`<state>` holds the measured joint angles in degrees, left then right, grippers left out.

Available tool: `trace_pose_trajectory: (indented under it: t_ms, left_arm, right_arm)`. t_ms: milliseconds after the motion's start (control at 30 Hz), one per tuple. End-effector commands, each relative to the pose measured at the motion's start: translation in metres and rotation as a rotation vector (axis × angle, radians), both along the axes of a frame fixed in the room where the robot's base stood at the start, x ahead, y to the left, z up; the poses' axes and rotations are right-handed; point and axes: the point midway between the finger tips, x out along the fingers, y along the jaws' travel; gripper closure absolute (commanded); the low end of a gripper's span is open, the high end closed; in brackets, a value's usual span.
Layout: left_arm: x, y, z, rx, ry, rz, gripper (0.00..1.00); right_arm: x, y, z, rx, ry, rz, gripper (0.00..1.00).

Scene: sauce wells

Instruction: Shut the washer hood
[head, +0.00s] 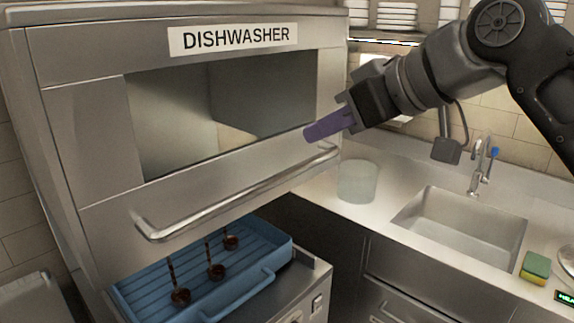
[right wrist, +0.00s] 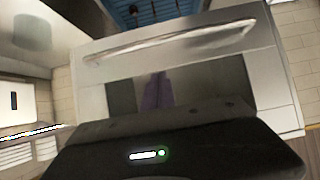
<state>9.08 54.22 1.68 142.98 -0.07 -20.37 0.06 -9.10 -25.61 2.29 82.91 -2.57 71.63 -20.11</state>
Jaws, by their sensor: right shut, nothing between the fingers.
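The washer hood (head: 105,150) is a steel box with a dark window, a DISHWASHER label and a bar handle (head: 240,195). It stands raised, with an open gap between its lower edge and the blue rack (head: 235,302) below. In the right wrist view the hood front (right wrist: 225,75) and its handle (right wrist: 170,42) fill the middle. My right gripper (head: 307,134) has purple fingers, shut and empty, in front of the hood's right side, above the handle's right end. I cannot tell whether it touches the hood. My left gripper is not in view.
Several dark ladles (head: 216,271) stand in the rack under the hood. A clear container (head: 357,181) stands on the counter to the right, beside the sink (head: 455,228) and tap (head: 480,165). A sponge (head: 535,268) lies at the sink's right front.

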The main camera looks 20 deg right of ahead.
Motion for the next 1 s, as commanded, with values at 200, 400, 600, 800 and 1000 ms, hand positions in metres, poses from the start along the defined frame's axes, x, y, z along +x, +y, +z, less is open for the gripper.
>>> trace_pose_trajectory:
  t_ms: [200,400,600,800,1000]
  left_arm:
    - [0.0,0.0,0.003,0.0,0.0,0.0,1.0]
    - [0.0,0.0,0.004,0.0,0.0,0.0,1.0]
    - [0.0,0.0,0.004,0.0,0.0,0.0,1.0]
    - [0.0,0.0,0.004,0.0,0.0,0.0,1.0]
    - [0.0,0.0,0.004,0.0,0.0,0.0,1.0]
  right_arm:
    - [0.033,0.014,-0.024,-0.001,0.005,0.002,1.0]
    - [0.057,0.023,-0.05,-0.001,0.003,0.001,1.0]
    - [0.061,0.024,-0.073,0.0,0.001,-0.001,1.0]
    - [0.063,0.025,-0.079,0.0,-0.001,0.0,1.0]
    - [0.063,0.025,-0.079,0.0,0.0,0.0,1.0]
